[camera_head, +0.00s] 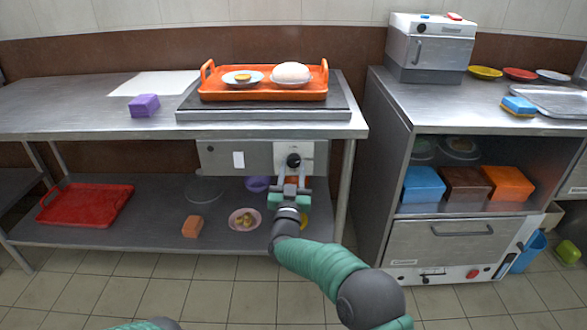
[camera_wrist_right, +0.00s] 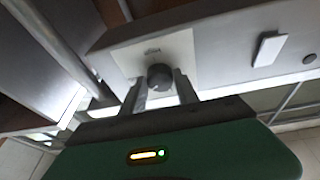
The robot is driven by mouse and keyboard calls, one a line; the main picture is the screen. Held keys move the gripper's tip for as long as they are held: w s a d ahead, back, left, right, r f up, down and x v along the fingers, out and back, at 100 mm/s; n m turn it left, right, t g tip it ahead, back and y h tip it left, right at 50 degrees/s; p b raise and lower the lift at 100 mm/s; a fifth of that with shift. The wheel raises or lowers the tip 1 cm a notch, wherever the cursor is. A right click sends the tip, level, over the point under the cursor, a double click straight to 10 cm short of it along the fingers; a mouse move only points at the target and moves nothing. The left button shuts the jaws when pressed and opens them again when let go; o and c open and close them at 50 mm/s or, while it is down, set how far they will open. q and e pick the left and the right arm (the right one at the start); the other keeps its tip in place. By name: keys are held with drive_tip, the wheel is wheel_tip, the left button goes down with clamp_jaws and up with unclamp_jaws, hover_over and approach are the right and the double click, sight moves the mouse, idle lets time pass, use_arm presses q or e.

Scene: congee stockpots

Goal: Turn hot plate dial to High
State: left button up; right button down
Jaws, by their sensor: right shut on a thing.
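The hot plate (camera_head: 190,113) is a flat dark slab on the steel table, with an orange tray on it. Its dial (camera_head: 293,160) is a dark round knob on a pale plate on the panel under the tabletop. In the right wrist view the dial (camera_wrist_right: 160,77) sits between my fingers. My right gripper (camera_head: 291,178) reaches up to the dial from below and is shut on it. It also shows in the right wrist view (camera_wrist_right: 161,88). The dial's markings are too small to read. My left gripper is not in view.
The orange tray (camera_head: 262,95) holds two small dishes, one with a bun. A purple block (camera_head: 143,105) lies left of the hot plate. The lower shelf (camera_head: 150,230) holds a red tray (camera_head: 85,203) and bowls. A steel cabinet (camera_head: 440,245) stands close on the right.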

drive_tip(key=m, duration=0.1)
drive_tip(key=m+h, duration=0.1)
drive_tip(key=m, duration=0.1)
drive_tip(key=m+g+p, duration=0.1)
drive_tip(key=m, duration=0.1)
drive_tip(key=shift+a+f+h, duration=0.15)
drive_tip(key=shift+a+h, duration=0.1)
drive_tip(key=shift+h, duration=0.15)
drive_tip(key=m+g+h+p, duration=0.1)
drive_tip(key=m+p, duration=0.1)
drive_tip(key=m, duration=0.3)
drive_tip(key=shift+a, duration=0.1)
drive_tip(key=m, duration=0.1)
drive_tip(key=m+g+p, duration=0.1)
drive_tip(key=m, duration=0.3)
drive_tip(key=shift+r+g+h+p, duration=0.3)
drive_tip(key=shift+r+h+p, duration=0.05)
drive_tip(key=shift+h, duration=0.05)
drive_tip(key=m+g+p, duration=0.1)
drive_tip(key=m, duration=0.2)
drive_tip(key=shift+s+r+m, duration=0.1)
drive_tip(key=shift+m, duration=0.3)
drive_tip(key=m+g+p, duration=0.1)
drive_tip(key=m, duration=0.2)
drive_tip(key=shift+y, duration=0.4)
drive_tip(key=shift+r+m+g+y, duration=0.1)
drive_tip(key=shift+m+g+y, duration=0.45)
drive_tip(key=shift+m, duration=1.05)
